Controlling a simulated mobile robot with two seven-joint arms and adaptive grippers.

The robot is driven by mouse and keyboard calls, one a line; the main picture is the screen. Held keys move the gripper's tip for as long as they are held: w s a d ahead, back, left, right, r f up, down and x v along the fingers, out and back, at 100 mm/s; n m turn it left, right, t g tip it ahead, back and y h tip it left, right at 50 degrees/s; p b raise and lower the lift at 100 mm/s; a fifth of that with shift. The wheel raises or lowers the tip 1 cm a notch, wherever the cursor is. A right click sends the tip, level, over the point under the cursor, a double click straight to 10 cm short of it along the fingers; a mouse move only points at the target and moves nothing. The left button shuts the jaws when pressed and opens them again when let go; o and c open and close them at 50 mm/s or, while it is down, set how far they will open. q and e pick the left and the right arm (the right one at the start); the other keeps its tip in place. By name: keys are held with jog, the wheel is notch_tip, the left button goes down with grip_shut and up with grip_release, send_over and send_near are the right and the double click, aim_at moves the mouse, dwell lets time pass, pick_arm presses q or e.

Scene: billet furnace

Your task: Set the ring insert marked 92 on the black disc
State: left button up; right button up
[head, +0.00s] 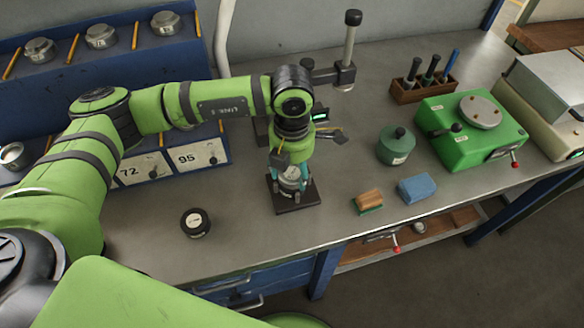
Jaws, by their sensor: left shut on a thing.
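My left gripper (290,172) points down above a black square base (306,196) at the middle of the bench. It is shut on a small silvery round piece (291,184), which looks like a ring insert; I cannot read a number on it. The piece is over the black base, and I cannot tell whether it touches anything below. The fingers partly hide what lies under it, and I cannot make out a separate black disc there. My right gripper is not in view.
A short black round piece with a pale top (195,222) stands left of the base. A blue rack (60,85) holds several silvery inserts. A green pot (396,146), a brush (368,201), a blue block (417,189) and a green device (470,130) stand right.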

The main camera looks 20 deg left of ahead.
aim_at(292, 172)
pick_arm(q)
jog(key=shift+r+b, duration=0.1)
jog(key=shift+b, duration=0.2)
dwell(0.7)
jog(key=shift+f+b, duration=0.65)
jog(key=shift+b, duration=0.05)
jog(key=o, duration=1.3)
jog(key=shift+o, duration=0.2)
jog(key=shift+r, duration=0.1)
notch_tip(292, 172, up, 11)
jog(key=p, duration=0.5)
